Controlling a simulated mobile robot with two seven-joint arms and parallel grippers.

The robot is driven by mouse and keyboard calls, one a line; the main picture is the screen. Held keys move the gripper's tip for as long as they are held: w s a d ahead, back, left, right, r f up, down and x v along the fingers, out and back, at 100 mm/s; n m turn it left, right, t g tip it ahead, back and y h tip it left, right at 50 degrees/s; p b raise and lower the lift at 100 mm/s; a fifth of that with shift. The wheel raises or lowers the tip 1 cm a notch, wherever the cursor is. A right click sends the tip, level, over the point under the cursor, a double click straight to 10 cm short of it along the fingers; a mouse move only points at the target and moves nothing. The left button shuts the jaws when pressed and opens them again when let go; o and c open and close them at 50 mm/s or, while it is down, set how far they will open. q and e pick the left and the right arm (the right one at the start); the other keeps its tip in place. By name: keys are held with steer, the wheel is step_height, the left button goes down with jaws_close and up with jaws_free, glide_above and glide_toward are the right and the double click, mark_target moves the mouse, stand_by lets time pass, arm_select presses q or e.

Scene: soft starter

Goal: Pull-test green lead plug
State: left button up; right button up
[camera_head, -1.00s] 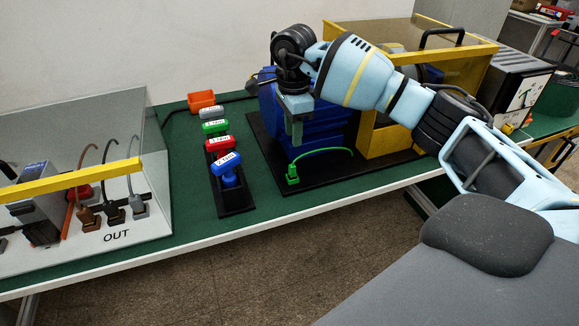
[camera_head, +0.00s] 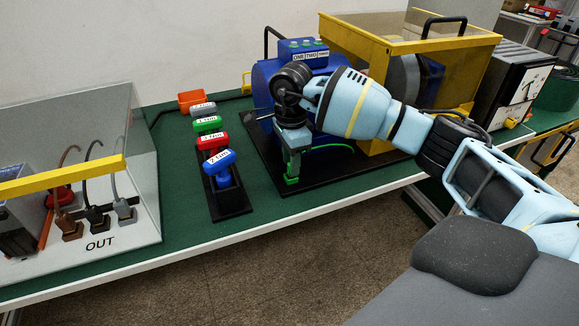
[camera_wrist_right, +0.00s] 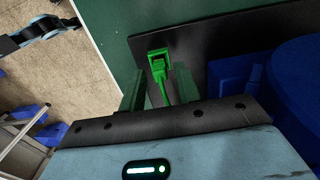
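The green lead plug (camera_head: 291,180) stands at the front of the black base plate (camera_head: 270,177) of the blue motor unit (camera_head: 266,88). Its green lead (camera_head: 332,147) arcs off to the right. My right gripper (camera_head: 292,170) points down right over the plug and hides part of it. In the right wrist view the green plug (camera_wrist_right: 158,60) lies between and just beyond the two fingertips of my right gripper (camera_wrist_right: 159,80). Gaps show on both sides, so the fingers are open around it. My left gripper is not in view.
A rack (camera_head: 234,201) of labelled torque-tool-like handles, blue, red, green and grey, stands left of the plate. A clear-sided OUT panel (camera_head: 110,226) is at left. A yellow-framed guard (camera_head: 405,45) stands at right. The front table strip is clear.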

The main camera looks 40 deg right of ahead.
steer(key=shift+f, duration=0.15)
steer(key=shift+c, duration=0.2)
jaws_close()
steer(key=shift+r+p, duration=0.2)
steer(key=shift+p, duration=0.25)
stand_by(5.8)
steer(key=shift+f, duration=0.15)
stand_by(0.8)
